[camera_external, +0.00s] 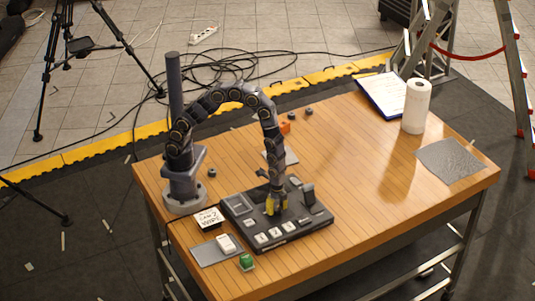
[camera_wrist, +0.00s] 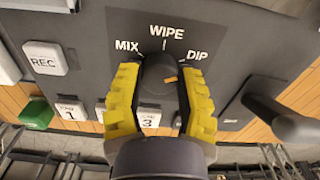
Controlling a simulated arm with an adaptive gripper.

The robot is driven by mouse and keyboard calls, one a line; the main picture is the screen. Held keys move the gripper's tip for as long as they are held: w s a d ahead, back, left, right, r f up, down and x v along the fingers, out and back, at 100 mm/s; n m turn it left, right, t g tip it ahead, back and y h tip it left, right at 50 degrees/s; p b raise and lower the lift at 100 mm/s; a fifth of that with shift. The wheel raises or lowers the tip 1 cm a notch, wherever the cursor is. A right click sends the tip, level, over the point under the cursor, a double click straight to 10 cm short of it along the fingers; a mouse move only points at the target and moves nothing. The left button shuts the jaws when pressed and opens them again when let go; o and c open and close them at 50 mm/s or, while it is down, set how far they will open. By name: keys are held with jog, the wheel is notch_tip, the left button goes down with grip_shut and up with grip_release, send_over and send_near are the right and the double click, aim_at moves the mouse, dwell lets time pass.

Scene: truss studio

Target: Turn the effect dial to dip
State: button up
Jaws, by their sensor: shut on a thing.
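The effect dial (camera_wrist: 158,70) is a dark round knob on the black switcher panel (camera_external: 237,230). The labels MIX, WIPE and DIP sit in an arc beyond it in the wrist view. An orange mark shows on the right part of the knob, on the DIP side. My gripper (camera_external: 274,209) points down onto the panel. In the wrist view its yellow fingers (camera_wrist: 160,95) stand on either side of the dial and are shut on it. In the external view the fingers hide the dial.
A lever (camera_wrist: 285,118) rises right of the dial. Square buttons, including REC (camera_wrist: 45,58), lie near. A CAM 2 WIPE card (camera_external: 208,219), a green object (camera_external: 246,262) and a paper roll (camera_external: 416,106) stand on the table.

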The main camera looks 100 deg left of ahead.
aim_at(277, 208)
jog(key=o, duration=1.1)
jog(key=shift+r, duration=0.1)
notch_tip(277, 208, up, 12)
jog(key=s+r+n, duration=0.2)
jog(key=s+r, duration=0.2)
jog(key=s, duration=0.4)
jog(key=s+r+n+g, duration=0.1)
jog(key=s+r+n, duration=0.2)
jog(key=s+r, duration=0.2)
jog(key=s+r+n, duration=0.3)
jog(key=s+r, duration=0.2)
jog(key=s, duration=0.5)
jog(key=shift+s+a+g, duration=0.35)
jog(key=shift+a+g, duration=0.05)
